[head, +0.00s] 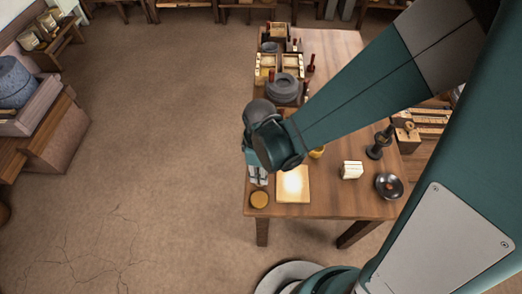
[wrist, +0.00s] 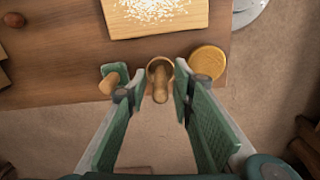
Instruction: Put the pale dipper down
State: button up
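The pale dipper (wrist: 160,82) shows in the wrist view as a round cup with a stubby wooden handle pointing toward the camera. It stands at the table's edge, between my fingertips. My gripper (wrist: 161,78) is open around it, with a narrow gap between each finger and the handle. Whether the fingertips brush the cup rim I cannot tell. In the head view my gripper (head: 258,175) is over the table's left edge, and my wrist hides the dipper. A green dipper (wrist: 110,78) with a wooden handle sits just left of my left finger in the wrist view.
A board (head: 293,192) with white grains (wrist: 150,8) lies close by. A round golden disc (head: 259,199) lies at the table corner, right of my fingers in the wrist view (wrist: 208,62). A pale block (head: 351,170) and a dark dish (head: 389,186) stand farther right.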

jog(key=shift+r, duration=0.15)
jog(key=shift+r+p, duration=1.6)
jog(key=shift+r, duration=4.35)
jog(key=shift+d+r, duration=0.1)
jog(key=d+r+m+t, duration=0.3)
jog(key=d+r+m, duration=0.5)
jog(key=d, duration=0.4)
jog(key=d+r+m+t, duration=0.4)
jog(key=d+r+m, duration=0.4)
jog(key=d, duration=0.4)
jog(key=shift+v, duration=0.85)
jog(key=shift+w+r, duration=0.1)
jog(key=shift+w, duration=0.05)
